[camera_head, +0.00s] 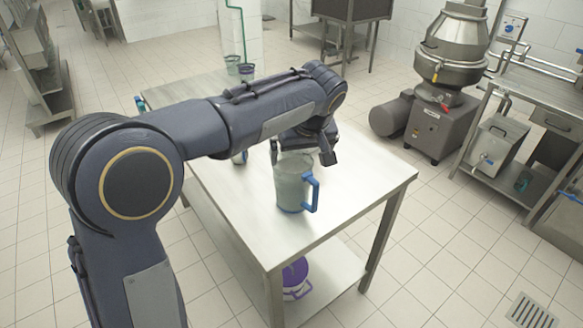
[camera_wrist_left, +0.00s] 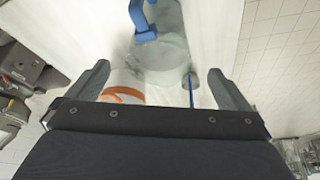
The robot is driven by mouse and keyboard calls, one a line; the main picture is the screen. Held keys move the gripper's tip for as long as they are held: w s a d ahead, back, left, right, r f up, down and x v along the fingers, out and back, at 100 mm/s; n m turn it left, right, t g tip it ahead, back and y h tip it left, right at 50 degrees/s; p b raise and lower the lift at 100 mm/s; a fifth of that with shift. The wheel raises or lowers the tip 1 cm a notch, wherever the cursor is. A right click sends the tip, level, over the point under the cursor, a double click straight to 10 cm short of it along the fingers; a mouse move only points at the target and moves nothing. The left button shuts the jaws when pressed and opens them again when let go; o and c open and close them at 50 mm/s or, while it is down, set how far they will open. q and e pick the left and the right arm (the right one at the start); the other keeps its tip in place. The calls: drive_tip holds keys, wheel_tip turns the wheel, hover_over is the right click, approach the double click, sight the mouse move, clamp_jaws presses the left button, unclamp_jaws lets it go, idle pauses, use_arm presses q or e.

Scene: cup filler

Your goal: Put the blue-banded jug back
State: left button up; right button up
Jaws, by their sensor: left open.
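The blue-banded jug (camera_head: 290,187), grey and translucent with a blue handle and blue base, stands upright near the front of the steel table (camera_head: 345,165). My left gripper (camera_head: 305,148) is open at the top of the jug, partly in front of its rim. In the left wrist view the jug (camera_wrist_left: 165,48) lies ahead between the two spread fingers of the gripper (camera_wrist_left: 160,82); no finger clearly touches it. My right gripper is in neither view.
An orange-banded vessel (camera_wrist_left: 122,95) and a small item with a blue stick (camera_wrist_left: 190,82) show near the jug. A purple bucket (camera_head: 295,273) sits on the lower shelf. Table right of the jug is clear.

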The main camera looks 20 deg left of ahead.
use_arm(q)
drive_tip(key=shift+s+r, duration=0.15)
drive_tip(key=s+a+f+m+h, duration=0.1)
drive_tip(key=s+a+h, duration=0.1)
drive_tip(key=s+a, duration=0.45)
drive_tip(key=s+a+f+m+h, duration=0.1)
drive_tip(key=s+a+h, duration=0.15)
drive_tip(key=s, duration=0.65)
drive_tip(key=s+d+f+m+h, duration=0.1)
drive_tip(key=s+f, duration=0.2)
drive_tip(key=s, duration=0.4)
drive_tip(key=s+d+f+m+t, duration=0.1)
drive_tip(key=s+f, duration=0.2)
drive_tip(key=s, duration=0.4)
drive_tip(key=shift+s+t+h, duration=0.3)
drive_tip(key=shift+s+h, duration=0.05)
drive_tip(key=shift+d, duration=0.1)
drive_tip(key=shift+c, duration=0.3)
